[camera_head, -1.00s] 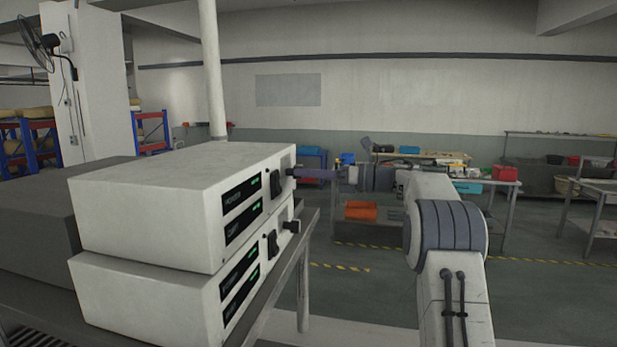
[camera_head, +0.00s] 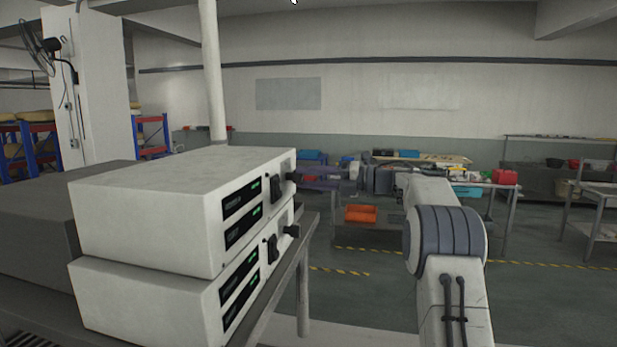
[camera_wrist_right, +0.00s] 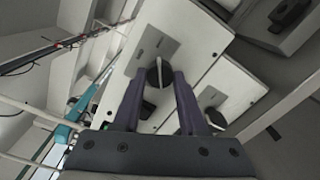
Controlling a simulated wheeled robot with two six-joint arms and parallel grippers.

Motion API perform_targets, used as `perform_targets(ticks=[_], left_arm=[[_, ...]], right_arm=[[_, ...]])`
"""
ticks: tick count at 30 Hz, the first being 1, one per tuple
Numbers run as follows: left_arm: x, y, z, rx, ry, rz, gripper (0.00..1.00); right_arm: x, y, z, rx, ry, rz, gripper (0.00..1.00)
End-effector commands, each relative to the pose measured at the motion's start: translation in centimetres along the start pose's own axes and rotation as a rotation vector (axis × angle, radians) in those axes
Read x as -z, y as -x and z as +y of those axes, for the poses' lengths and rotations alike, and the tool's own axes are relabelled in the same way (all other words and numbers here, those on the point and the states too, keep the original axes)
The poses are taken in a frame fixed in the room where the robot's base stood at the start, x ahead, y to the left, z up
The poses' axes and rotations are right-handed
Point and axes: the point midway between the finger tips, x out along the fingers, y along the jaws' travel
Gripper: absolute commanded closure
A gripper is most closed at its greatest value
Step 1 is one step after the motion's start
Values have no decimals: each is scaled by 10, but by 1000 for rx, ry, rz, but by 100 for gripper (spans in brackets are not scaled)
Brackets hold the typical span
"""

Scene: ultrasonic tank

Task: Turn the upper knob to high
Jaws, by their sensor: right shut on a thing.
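Two white box units are stacked at the left in the head view. The upper unit (camera_head: 150,205) has dark displays, a black switch and a black upper knob (camera_head: 291,177) on its front panel. The lower unit (camera_head: 150,300) has its own knob (camera_head: 292,231). My right gripper (camera_head: 303,180) reaches the upper knob from the right. In the right wrist view, the upper knob (camera_wrist_right: 159,73), with a pale line across its face, sits between the fingertips of my right gripper (camera_wrist_right: 160,78), which is shut on it. My left gripper is not in view.
The units stand on a grey metal table (camera_head: 304,265) next to a dark grey box (camera_head: 40,215). Floor is open to the right of the table. Workbenches with an orange bin (camera_head: 360,214) and a red box (camera_head: 505,177) stand farther back.

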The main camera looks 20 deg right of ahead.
Motion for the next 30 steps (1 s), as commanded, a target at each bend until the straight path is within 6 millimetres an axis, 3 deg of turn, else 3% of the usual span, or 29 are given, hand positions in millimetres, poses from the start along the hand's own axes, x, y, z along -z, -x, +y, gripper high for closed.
perform_targets(ticks=[22, 23, 25, 30], left_arm=[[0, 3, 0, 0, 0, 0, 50], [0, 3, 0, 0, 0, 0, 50], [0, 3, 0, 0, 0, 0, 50], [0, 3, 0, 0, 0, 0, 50]], right_arm=[[-1, 1, 0, 1, -95, -3, 100], [-1, 1, 0, 1, -94, -3, 55], [-1, 1, 0, 1, -94, -3, 28], [-1, 0, 0, 0, -94, -1, 28]])
